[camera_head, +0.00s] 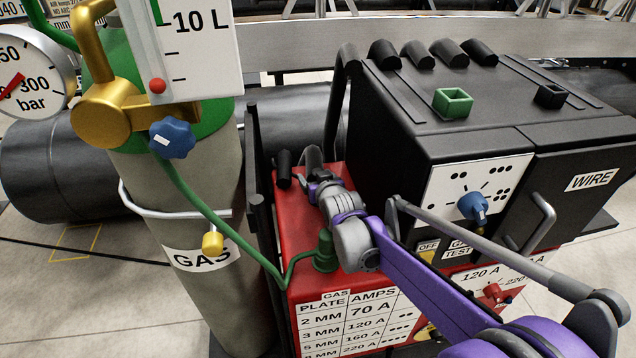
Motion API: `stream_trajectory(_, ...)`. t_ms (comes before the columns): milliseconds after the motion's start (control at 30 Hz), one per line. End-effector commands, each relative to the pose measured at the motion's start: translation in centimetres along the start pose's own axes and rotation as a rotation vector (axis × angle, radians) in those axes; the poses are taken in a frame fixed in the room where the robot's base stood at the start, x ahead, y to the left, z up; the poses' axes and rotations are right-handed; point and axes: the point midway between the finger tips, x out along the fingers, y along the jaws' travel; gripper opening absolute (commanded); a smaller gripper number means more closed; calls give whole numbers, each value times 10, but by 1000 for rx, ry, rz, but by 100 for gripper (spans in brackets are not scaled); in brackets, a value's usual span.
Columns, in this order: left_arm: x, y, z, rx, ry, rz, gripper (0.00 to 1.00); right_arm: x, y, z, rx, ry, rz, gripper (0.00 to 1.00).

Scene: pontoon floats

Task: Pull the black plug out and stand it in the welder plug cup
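My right arm comes in from the lower right, and its gripper (316,174) is over the rear of the red welder's top (300,215). A dark upright cylinder (314,157) shows at the gripper's far side; it may be the black plug, but I cannot tell whether the fingers hold it. A second short black cylinder (284,168) stands just left of the gripper. A small black square cup (550,95) and a green square cup (453,102) sit empty on the black wire-feeder box (490,135). My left gripper is out of view.
A green plug (325,252) with a green hose sits on the red welder's front top. A gas cylinder (185,190) stands at the left. A black cable (346,62) arches beside the feeder box. Several black rolls (420,54) lie at the box's back edge.

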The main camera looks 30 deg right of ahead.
Motion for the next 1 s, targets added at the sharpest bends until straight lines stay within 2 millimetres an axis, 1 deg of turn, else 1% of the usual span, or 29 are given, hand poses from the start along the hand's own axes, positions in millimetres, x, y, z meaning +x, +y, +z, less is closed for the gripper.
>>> stream_trajectory(100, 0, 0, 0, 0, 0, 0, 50, -1, 0, 0, 0, 0, 0, 79)
stream_trajectory(167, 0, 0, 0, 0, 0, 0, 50, -1, 0, 0, 0, 0, 0, 68)
stream_trajectory(200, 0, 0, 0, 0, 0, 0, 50, -1, 0, 0, 0, 0, 0, 61)
stream_trajectory(267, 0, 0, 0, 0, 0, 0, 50, -1, 0, 0, 0, 0, 0, 50)
stream_trajectory(300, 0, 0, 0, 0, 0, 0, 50, -1, 0, 0, 0, 0, 0, 43)
stream_trajectory(367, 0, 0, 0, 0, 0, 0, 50, -1, 0, 0, 0, 0, 0, 32)
stream_trajectory(400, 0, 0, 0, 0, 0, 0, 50, -1, 0, 0, 0, 0, 0, 25)
stream_trajectory(533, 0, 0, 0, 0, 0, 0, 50, -1, 0, 0, 0, 0, 0, 1)
stream_trajectory(567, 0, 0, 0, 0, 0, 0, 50, -1, 0, 0, 0, 0, 0, 0)
stream_trajectory(867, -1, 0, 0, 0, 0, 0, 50, -1, 0, -1, 0, 0, 0, 0)
stream_trajectory(967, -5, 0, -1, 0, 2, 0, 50, -5, 0, -9, 0, 0, 0, 0)
stream_trajectory(1000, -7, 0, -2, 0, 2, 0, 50, -7, 0, -14, 0, 1, 0, 0)
